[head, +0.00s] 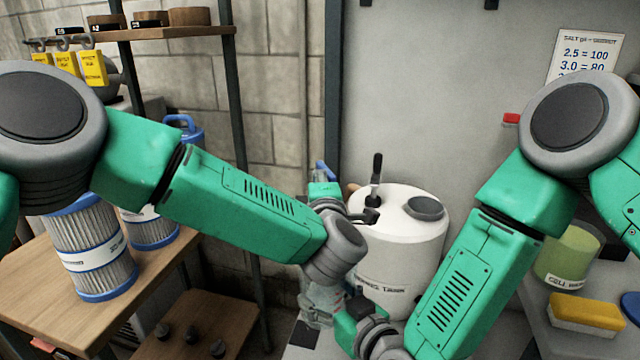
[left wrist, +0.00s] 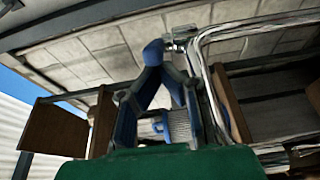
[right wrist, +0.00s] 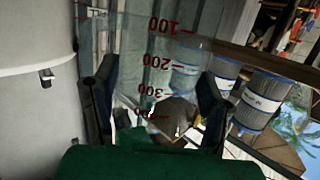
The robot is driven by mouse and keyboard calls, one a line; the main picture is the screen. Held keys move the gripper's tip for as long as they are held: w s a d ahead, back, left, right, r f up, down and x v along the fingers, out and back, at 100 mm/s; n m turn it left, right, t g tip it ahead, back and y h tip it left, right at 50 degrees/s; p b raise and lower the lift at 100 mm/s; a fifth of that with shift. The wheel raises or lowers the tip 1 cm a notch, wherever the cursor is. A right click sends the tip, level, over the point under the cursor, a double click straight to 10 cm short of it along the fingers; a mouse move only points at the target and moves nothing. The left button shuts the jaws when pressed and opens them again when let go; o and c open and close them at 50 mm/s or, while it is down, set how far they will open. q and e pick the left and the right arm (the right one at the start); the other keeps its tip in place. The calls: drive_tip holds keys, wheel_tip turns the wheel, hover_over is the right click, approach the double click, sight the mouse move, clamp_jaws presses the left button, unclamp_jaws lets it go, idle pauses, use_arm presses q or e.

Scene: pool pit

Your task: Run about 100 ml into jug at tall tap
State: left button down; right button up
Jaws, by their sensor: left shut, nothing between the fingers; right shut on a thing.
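The clear jug (right wrist: 140,75) with red marks from 100 upward fills the middle of the right wrist view. My right gripper (right wrist: 150,95) is shut on it, one finger on each side. In the head view the jug (head: 320,303) shows as a pale see-through shape below my left wrist. I cannot tell whether it holds water. A bent chrome pipe (left wrist: 203,75), which looks like the tall tap, rises in the left wrist view. My left gripper (left wrist: 153,55) is shut and empty, its fingertips just left of the pipe's top. In the head view my left arm hides most of the tap.
A white tank (head: 405,250) with a black fitting stands behind my grippers. Filter cartridges (head: 90,250) stand on a wooden shelf at left. A tub of green liquid (head: 568,250) and a yellow sponge (head: 587,312) are at right. A wall chart (head: 585,55) hangs above.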

use_arm(q)
drive_tip(key=shift+d, duration=0.15)
drive_tip(key=shift+d, duration=0.95)
drive_tip(key=shift+w+d, duration=0.3)
drive_tip(key=shift+d, duration=0.6)
